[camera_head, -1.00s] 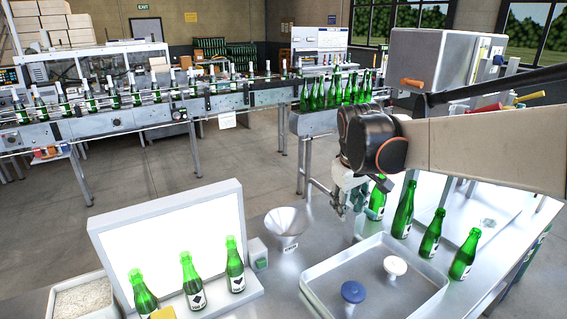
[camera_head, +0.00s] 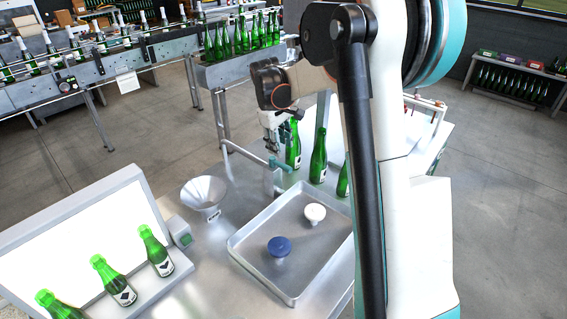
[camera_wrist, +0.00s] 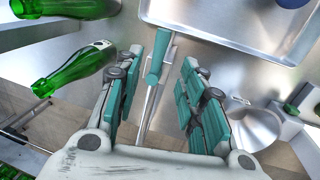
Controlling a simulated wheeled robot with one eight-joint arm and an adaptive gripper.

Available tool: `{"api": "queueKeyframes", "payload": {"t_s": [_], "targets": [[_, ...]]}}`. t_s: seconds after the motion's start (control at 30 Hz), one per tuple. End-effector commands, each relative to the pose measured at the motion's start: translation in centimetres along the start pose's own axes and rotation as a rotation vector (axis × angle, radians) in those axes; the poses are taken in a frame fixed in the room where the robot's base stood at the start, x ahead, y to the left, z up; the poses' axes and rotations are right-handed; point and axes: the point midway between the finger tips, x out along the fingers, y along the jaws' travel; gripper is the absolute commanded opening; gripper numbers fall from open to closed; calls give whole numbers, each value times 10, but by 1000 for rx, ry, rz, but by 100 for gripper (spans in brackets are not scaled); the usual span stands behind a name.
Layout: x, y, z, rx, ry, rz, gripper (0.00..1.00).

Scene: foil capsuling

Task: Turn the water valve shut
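The water valve shows as a teal lever handle (camera_head: 281,164) on a metal pipe at the back of the steel bench. In the wrist view the teal handle (camera_wrist: 157,58) points between my fingers, with the pale pipe (camera_wrist: 150,105) running below it. My gripper (camera_head: 272,147) is above and close to the handle, pointing down. In the wrist view my gripper (camera_wrist: 162,68) is open, its teal-padded fingers apart on either side of the handle. I cannot tell whether either finger touches it.
A steel tray (camera_head: 262,276) holds a blue knob-like piece (camera_head: 279,246) and a white one (camera_head: 315,212). A funnel (camera_head: 204,194) stands left of the pipe. Green bottles (camera_head: 318,158) stand close right of my gripper. A light panel (camera_head: 80,225) with bottles is at left.

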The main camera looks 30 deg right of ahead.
Motion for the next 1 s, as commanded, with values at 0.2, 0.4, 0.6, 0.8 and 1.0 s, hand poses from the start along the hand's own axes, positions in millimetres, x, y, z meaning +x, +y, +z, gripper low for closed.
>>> {"api": "queueKeyframes", "payload": {"t_s": [0.2, 0.4, 0.6, 0.8, 1.0], "targets": [[46, 0, 0, 1, 0, 0, 37], [75, 0, 0, 2, 0, 0, 37], [89, 0, 0, 1, 0, 0, 37], [91, 0, 0, 1, 0, 0, 37], [90, 0, 0, 1, 0, 0, 16]]}}
